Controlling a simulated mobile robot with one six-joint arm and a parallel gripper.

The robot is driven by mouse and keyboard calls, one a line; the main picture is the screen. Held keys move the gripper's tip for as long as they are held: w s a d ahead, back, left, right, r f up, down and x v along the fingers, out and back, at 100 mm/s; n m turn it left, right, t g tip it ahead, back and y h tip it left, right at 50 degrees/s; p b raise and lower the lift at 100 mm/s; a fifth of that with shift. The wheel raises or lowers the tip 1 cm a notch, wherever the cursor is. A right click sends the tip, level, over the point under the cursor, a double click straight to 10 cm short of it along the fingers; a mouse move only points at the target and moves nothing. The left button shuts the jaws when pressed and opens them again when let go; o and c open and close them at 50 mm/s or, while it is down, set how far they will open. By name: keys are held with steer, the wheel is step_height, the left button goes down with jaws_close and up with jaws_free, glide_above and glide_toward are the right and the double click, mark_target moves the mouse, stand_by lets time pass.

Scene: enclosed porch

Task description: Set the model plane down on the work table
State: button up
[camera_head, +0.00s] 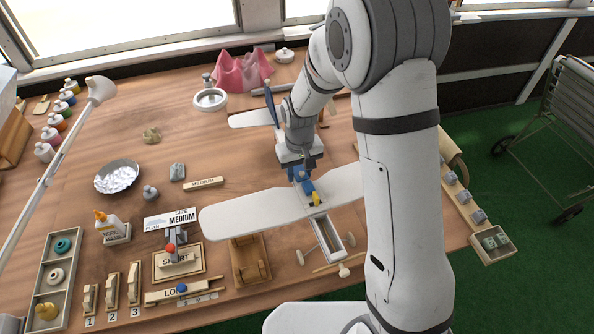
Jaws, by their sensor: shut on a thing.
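The model plane (250,214) has broad white wings, a blue body section, a yellow piece at the front and a blue tail fin toward the back left. My gripper (302,168) is shut on the plane's blue middle, and its fingertips are partly hidden against the body. The plane is over the right part of the wooden work table (125,240). I cannot tell whether any part of it touches the tabletop. My arm hides part of the right wing and the table behind it.
A wooden cradle (248,265) and a narrow tray (337,250) lie close to the wings.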

mark_target(299, 171)
steer(key=shift+f, duration=0.2)
steer(key=o, duration=1.4)
steer(key=shift+o, duration=0.2)
steer(key=shift+w, duration=0.1)
steer(key=shift+r, duration=0.1)
steer(key=shift+r+p, duration=2.05)
steer(key=shift+r, duration=1.4)
